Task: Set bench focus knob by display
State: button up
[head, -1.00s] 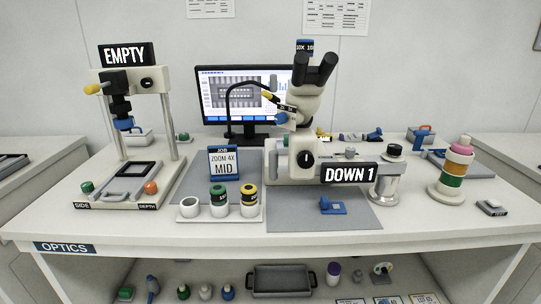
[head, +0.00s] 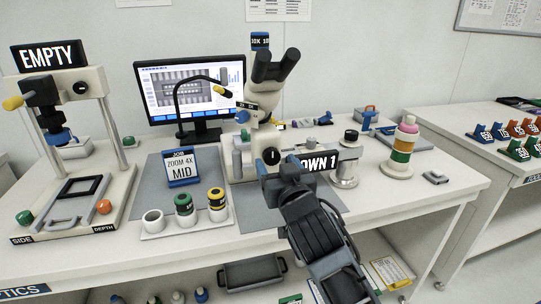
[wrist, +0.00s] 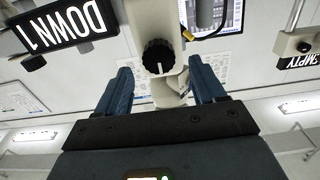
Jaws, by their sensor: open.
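The focus knob (head: 271,156) is a black dial with a white mark on the microscope's pale base. It also shows in the wrist view (wrist: 158,55), between and beyond the fingers, not touched. The black display (head: 321,160) beside it is partly hidden by my arm; the wrist view shows "DOWN 1" upside down on it (wrist: 75,25). The blue-framed card (head: 180,168) reads "JOB ZOOM 4X MID". My gripper (head: 278,166) is in front of the knob; its blue fingers (wrist: 161,92) are apart and empty.
The microscope (head: 272,75) rises above the knob, with a monitor (head: 190,90) behind. A tray (head: 185,229) of capped cylinders stands left of my arm. A stand with an "EMPTY" sign (head: 48,55) is at far left.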

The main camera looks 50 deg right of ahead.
aim_at(272, 158)
jog(key=shift+x, duration=1.75)
jog(key=c, duration=1.1)
jog(key=shift+o, duration=0.2)
jog(key=shift+n+p, duration=0.3)
jog(key=shift+p, duration=0.05)
jog(key=n+p, duration=0.1)
jog(key=n, duration=0.2)
jog(key=shift+n+p, duration=0.6)
jog(key=shift+n, duration=1)
